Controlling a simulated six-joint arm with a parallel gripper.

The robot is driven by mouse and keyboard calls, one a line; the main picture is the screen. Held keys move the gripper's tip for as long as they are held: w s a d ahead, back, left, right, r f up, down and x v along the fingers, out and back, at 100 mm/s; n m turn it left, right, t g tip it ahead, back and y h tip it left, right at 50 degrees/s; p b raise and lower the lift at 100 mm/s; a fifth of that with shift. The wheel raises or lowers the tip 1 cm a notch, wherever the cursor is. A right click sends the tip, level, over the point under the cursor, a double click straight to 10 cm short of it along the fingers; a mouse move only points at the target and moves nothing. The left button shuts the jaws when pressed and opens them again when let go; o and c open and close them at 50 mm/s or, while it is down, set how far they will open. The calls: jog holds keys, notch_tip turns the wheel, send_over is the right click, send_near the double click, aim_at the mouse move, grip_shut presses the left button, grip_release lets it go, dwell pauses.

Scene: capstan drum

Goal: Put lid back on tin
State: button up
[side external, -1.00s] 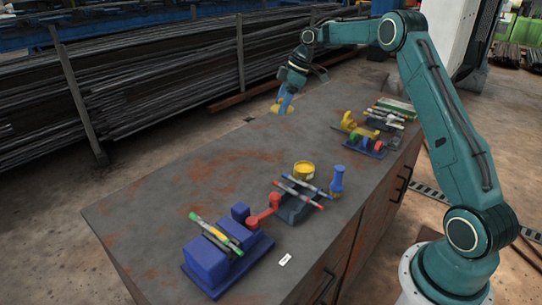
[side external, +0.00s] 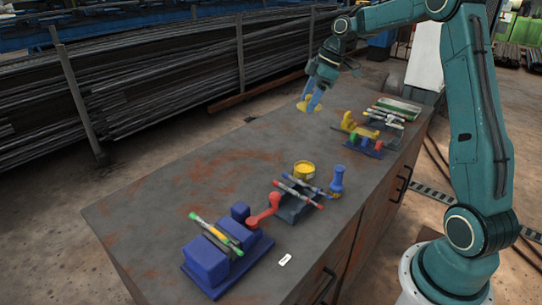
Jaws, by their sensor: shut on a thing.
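The open yellow tin (side external: 304,170) stands upright on the grey bench, behind a dark holder with pens across it. My gripper (side external: 311,103) is shut on a yellow lid (side external: 307,106), with its blue fingers pointing down. It holds the lid above the far part of the bench, up and beyond the tin, and clear of it. The lid is small here, and its exact grip point is hard to see.
A blue peg-like piece (side external: 337,181) stands just right of the tin. A red crank (side external: 264,210) and a blue block fixture (side external: 226,250) are at the front. A colourful clamp fixture (side external: 364,138) lies at the right. The bench's left middle is clear.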

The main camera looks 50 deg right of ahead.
jog(key=shift+f, duration=0.1)
notch_tip(320, 180, down, 20)
jog(key=shift+r, duration=0.1)
dwell(0.9)
jog(key=shift+f, duration=0.45)
jog(key=o, duration=1)
jog(key=shift+r, duration=0.1)
jog(key=shift+r, duration=0.5)
jog(key=v, duration=1.1)
jog(key=shift+s+d+r, duration=0.1)
jog(key=shift+s+r, duration=0.05)
jog(key=shift+r, duration=0.2)
